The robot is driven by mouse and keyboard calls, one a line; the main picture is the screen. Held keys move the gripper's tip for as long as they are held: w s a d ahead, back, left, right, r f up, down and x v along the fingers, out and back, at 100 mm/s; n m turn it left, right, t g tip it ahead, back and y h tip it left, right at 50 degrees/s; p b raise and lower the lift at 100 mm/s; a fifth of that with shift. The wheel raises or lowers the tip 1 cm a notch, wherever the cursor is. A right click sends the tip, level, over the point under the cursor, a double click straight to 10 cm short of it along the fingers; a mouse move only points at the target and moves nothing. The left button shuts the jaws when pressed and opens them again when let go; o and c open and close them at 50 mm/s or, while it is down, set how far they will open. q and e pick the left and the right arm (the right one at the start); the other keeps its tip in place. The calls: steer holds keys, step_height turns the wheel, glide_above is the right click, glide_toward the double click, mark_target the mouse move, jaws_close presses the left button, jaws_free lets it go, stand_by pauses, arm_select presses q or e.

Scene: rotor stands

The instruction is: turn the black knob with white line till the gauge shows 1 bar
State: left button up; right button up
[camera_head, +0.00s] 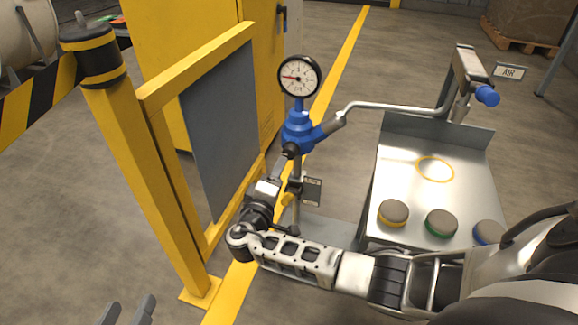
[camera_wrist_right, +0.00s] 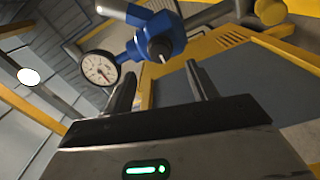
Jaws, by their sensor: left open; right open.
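The black knob (camera_head: 291,150) sits on the lower front of the blue regulator (camera_head: 298,130). In the right wrist view the knob (camera_wrist_right: 159,49) faces me, with a short white line on it. The round white gauge (camera_head: 299,77) stands above the regulator; its red needle points left, and its numbers are too small to read. My right gripper (camera_wrist_right: 162,84) is open, its two fingers pointing towards the knob with a gap before it, one finger to either side. It holds nothing. My left gripper (camera_head: 128,310) is open and empty at the bottom left, far from the knob.
A yellow post (camera_head: 150,190) and framed grey panel (camera_head: 225,120) stand close left of the regulator. A pipe (camera_head: 400,105) runs right from it. A metal table (camera_head: 465,190) with several coloured-rimmed round buttons stands right, partly behind my right arm.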

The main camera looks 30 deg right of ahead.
arm_select(q)
steer(key=shift+s, duration=0.65)
arm_select(e)
steer(key=shift+v, duration=1.6)
